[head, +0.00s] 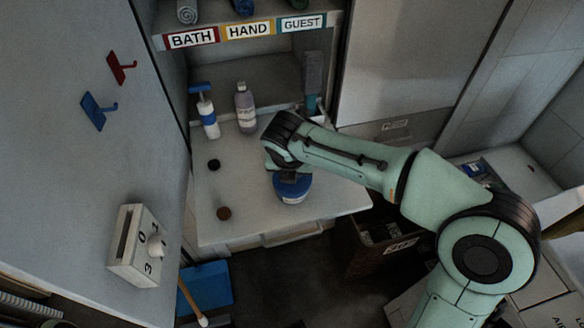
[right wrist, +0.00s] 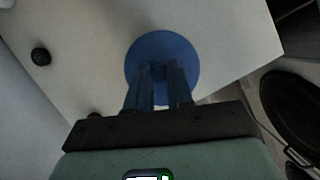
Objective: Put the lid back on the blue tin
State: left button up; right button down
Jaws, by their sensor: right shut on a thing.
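The blue tin (head: 292,195) stands upright on the white counter, with a pale label on its side. Its blue lid (right wrist: 163,50) shows as a round disc in the right wrist view, and my right gripper (right wrist: 162,75) is shut on the middle of it. In the head view my right gripper (head: 289,176) is at the top of the tin, and my wrist hides part of it. The lid is over the tin; I cannot tell whether it is fully seated. My left gripper is not in view.
A blue-and-white pump bottle (head: 206,112), a grey bottle (head: 245,108) and a cup (head: 313,108) stand at the counter's back. A black knob-like piece (head: 214,164) and a brown one (head: 224,213) lie left of the tin.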

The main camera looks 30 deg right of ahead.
jog(key=shift+p, duration=0.6)
dwell(0.7)
jog(key=shift+f, duration=0.15)
dwell(0.9)
jog(key=shift+p, duration=0.45)
dwell(0.5)
jog(key=shift+c, duration=2.3)
grip_release()
